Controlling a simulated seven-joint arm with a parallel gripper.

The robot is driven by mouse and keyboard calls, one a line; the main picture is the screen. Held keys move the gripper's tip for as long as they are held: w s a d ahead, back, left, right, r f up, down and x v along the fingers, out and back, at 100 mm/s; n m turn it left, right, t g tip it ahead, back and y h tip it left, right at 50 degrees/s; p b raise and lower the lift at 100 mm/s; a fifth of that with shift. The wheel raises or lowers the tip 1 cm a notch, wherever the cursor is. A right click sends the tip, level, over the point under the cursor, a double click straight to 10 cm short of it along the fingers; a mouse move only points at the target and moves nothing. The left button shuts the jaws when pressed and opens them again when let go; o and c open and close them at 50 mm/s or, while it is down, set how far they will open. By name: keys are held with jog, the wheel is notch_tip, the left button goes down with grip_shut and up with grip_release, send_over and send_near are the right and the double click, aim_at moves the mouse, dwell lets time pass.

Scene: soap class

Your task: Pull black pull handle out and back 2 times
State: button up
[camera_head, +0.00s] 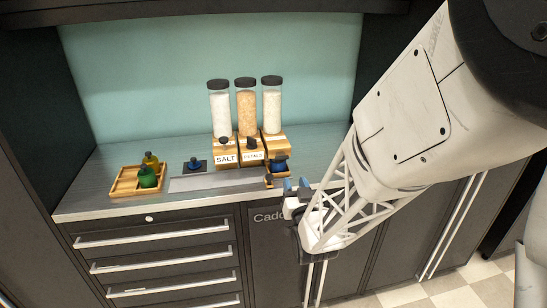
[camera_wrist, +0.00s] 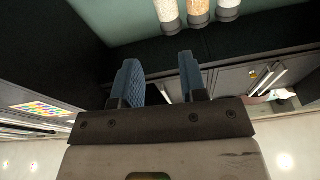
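Three clear jars with black lids stand on wooden dispensers on the counter. Small black pull handles show on the fronts of the dispenser labelled SALT (camera_head: 224,142) and the middle one (camera_head: 252,143). The right dispenser (camera_head: 274,146) has its front partly covered by a dark blue cup (camera_head: 279,167), so I cannot make out its handle. My gripper (camera_head: 296,184) is at the counter's front edge, right of and in front of the dispensers. In the wrist view its two blue fingers (camera_wrist: 160,80) stand apart with nothing between them; no pull handle is clear there.
A wooden tray (camera_head: 124,186) with green and yellow-green bottles is at the counter's left. A small blue item on a dark square (camera_head: 195,166) sits beside a pale grey strip (camera_head: 215,183). Drawers (camera_head: 155,240) are below.

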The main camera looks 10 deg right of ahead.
jog(key=w+m, duration=0.2)
jog(key=m, duration=1.5)
send_near(280, 153)
jog(key=shift+s+f, duration=0.15)
jog(key=shift+s, duration=0.25)
jog(key=shift+w, duration=0.1)
jog(key=w+r, duration=0.1)
jog(key=w, duration=0.6)
jog(key=shift+w+r, duration=0.2)
jog(key=shift+r, duration=0.05)
jog(key=shift+c, duration=0.2)
grip_shut()
